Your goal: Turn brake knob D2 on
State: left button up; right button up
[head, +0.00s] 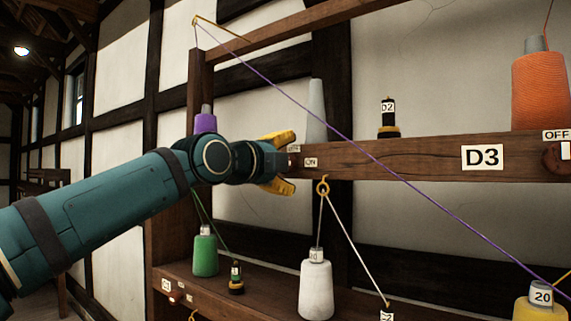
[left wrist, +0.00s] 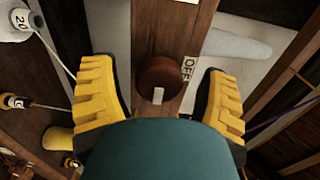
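A round brown knob (left wrist: 160,75) with a white mark is on the wooden beam in the left wrist view. An OFF label (left wrist: 187,70) is beside it. In the head view the knob is mostly hidden by my gripper, with an ON label (head: 310,162) next to it. My left gripper (head: 285,161) is open, with its yellow fingers on either side of the knob and apart from it. No D2 plate shows beside this knob; a D2 tag (head: 388,107) is on a small black spool on the beam. My right gripper is not in view.
A D3 plate (head: 482,157) and another knob (head: 557,158) are farther right on the beam. A purple cord (head: 330,128) slants across in front of it. Below stand green (head: 205,256) and white (head: 316,290) spools. An orange spool (head: 540,92) stands at upper right.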

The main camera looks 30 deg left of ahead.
pick_arm(q)
jog(key=s, duration=1.2)
jog(key=shift+a, duration=0.45)
